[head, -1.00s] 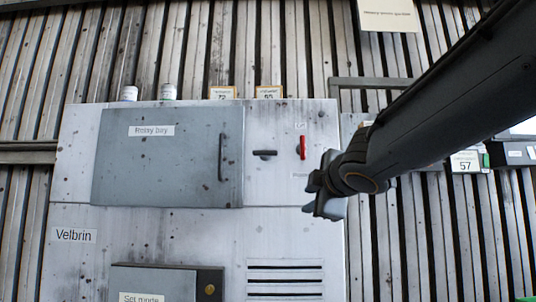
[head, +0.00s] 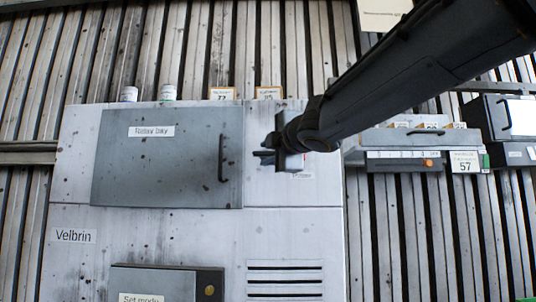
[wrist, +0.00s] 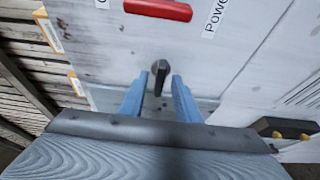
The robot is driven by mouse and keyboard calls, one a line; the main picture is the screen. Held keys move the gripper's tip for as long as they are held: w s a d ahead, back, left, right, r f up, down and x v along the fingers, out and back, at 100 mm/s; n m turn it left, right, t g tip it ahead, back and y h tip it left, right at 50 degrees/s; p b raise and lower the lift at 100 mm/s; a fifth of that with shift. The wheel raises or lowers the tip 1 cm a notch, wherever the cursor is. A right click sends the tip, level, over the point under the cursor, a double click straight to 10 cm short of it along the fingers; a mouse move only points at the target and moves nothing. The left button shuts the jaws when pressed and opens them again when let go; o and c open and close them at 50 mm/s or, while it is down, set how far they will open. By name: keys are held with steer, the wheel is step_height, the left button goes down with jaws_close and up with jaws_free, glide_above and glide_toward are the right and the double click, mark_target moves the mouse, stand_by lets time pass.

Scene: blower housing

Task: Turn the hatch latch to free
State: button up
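The hatch latch (wrist: 160,75) is a small dark handle on a round hub, on the pale cabinet face. In the wrist view it points down the picture, toward the hatch edge. My gripper (wrist: 158,92) is open, its two blue fingers on either side of the latch with a gap each side. I cannot tell how far its tips are from the panel. In the head view my gripper (head: 270,153) covers the latch area, right of the grey "Relay bay" hatch (head: 165,165). The hatch looks closed.
A red handle (wrist: 158,10) marked "Power" is close by the latch. The hatch has a dark pull handle (head: 222,158). A lower "Set mode" box (head: 165,282) sticks out below. Shelf units (head: 415,140) stand on the wall at right.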

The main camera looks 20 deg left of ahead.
jaws_close()
